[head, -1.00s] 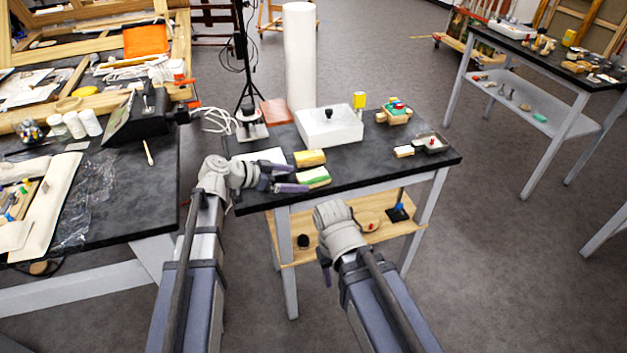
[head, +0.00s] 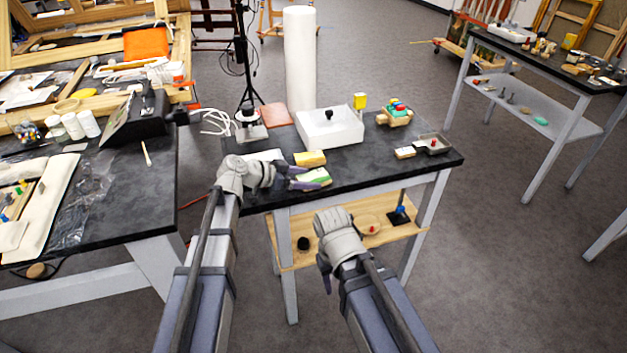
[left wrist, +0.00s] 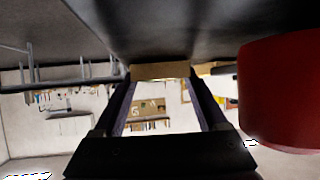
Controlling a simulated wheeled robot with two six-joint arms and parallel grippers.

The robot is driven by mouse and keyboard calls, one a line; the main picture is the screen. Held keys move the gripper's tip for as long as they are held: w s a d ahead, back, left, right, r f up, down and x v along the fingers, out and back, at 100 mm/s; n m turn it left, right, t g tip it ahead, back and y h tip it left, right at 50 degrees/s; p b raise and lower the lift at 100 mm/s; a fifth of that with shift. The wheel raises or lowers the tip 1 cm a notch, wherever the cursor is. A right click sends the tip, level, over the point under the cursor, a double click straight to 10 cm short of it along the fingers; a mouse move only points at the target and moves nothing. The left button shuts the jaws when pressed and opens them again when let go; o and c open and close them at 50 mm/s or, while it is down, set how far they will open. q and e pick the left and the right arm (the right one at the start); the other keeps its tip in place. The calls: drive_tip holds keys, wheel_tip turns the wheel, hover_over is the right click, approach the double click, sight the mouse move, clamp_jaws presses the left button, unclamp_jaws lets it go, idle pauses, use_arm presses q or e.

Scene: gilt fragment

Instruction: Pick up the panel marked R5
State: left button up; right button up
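I cannot make out a marking R5 on any panel in these views. My left gripper (head: 298,175) is low over the near left part of the black table, its purple fingers apart. A green-and-white block (head: 316,177) lies at its fingertips, partly hidden by them. A yellow block (head: 310,158) lies just behind. In the left wrist view, the open fingers of my left gripper (left wrist: 160,78) have a tan block face (left wrist: 160,71) at their tips; contact is unclear. My right gripper (head: 325,278) hangs below table height at the front, its fingers mostly hidden.
A white box (head: 330,130) and a tall white roll (head: 300,60) stand behind the blocks. A small grey tray (head: 433,144) is at the right end. A large red object (left wrist: 280,95) fills the right of the left wrist view.

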sight(306, 180)
use_arm(q)
drive_tip(key=c, duration=0.6)
drive_tip(key=shift+r, duration=0.15)
wheel_tip(306, 180, up, 10)
drive_tip(key=p, duration=1)
